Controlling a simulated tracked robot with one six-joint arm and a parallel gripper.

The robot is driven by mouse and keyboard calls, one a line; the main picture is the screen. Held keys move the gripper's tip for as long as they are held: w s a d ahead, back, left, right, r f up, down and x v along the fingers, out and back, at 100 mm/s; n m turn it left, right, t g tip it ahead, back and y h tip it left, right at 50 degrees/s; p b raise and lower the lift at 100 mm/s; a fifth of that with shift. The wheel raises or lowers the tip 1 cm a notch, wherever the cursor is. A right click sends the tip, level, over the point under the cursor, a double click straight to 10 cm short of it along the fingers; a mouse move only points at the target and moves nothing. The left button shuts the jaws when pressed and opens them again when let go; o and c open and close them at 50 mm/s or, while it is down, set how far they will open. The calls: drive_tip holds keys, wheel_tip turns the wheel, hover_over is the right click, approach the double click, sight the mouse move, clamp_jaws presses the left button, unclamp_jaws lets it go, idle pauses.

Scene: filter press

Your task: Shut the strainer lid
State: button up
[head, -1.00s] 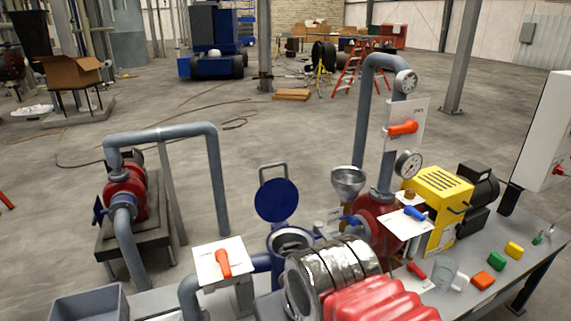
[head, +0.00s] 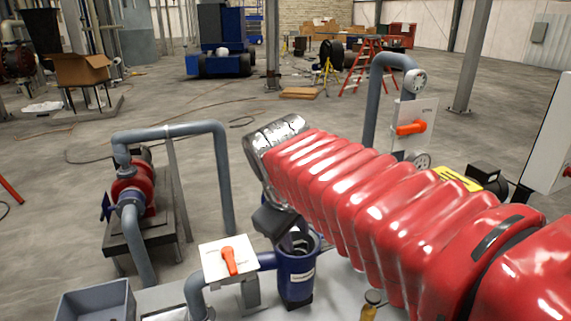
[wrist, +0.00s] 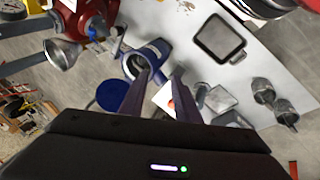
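The strainer is a blue upright cylinder (head: 297,277) with an open mouth, below my arm in the head view. It also shows in the wrist view (wrist: 150,58). Its round blue lid (wrist: 113,96) stands open beside the mouth in the wrist view. In the head view the lid is hidden behind my gripper and arm. My gripper (head: 290,238) is over the strainer's mouth in the head view. In the wrist view its two dark fingers (wrist: 160,75) are apart with nothing between them, beside the lid. I cannot tell whether they touch anything.
A white plate with an orange valve handle (head: 230,260) stands left of the strainer. A grey bin (head: 95,302) is at front left.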

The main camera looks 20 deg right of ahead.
drive_tip(key=w+d+r+n+g+h, duration=0.1)
drive_tip(key=w+d+n+h, duration=0.15)
drive_tip(key=w, duration=0.65)
drive_tip(key=w+d+r+n+h, duration=0.1)
drive_tip(key=w+r+n+h, duration=0.15)
drive_tip(key=w, duration=0.65)
drive_tip(key=w+d+n+g+h, duration=0.15)
drive_tip(key=w+n, duration=0.25)
drive_tip(key=w, duration=0.5)
drive_tip(key=w+a+f+n+g+h, duration=0.1)
drive_tip(key=w+f+n+h, duration=0.1)
drive_tip(key=w+f+h, duration=0.2)
drive_tip(key=w+a+f+n+g+h, duration=0.1)
drive_tip(key=w+a+f+n+h, duration=0.1)
drive_tip(key=w+f+h, duration=0.2)
drive_tip(key=w+f, duration=0.1)
drive_tip(key=w, duration=0.2)
drive_tip(key=shift+w+a+f+n, duration=0.2)
drive_tip(key=shift+a+n, duration=0.05)
drive_tip(key=shift+n, duration=0.05)
drive_tip(key=shift+d+h, duration=0.1)
drive_tip(key=shift+h, duration=0.15)
drive_tip(key=d, duration=1.3)
drive_tip(key=shift+d, duration=0.35)
drive_tip(key=shift+c, duration=0.6)
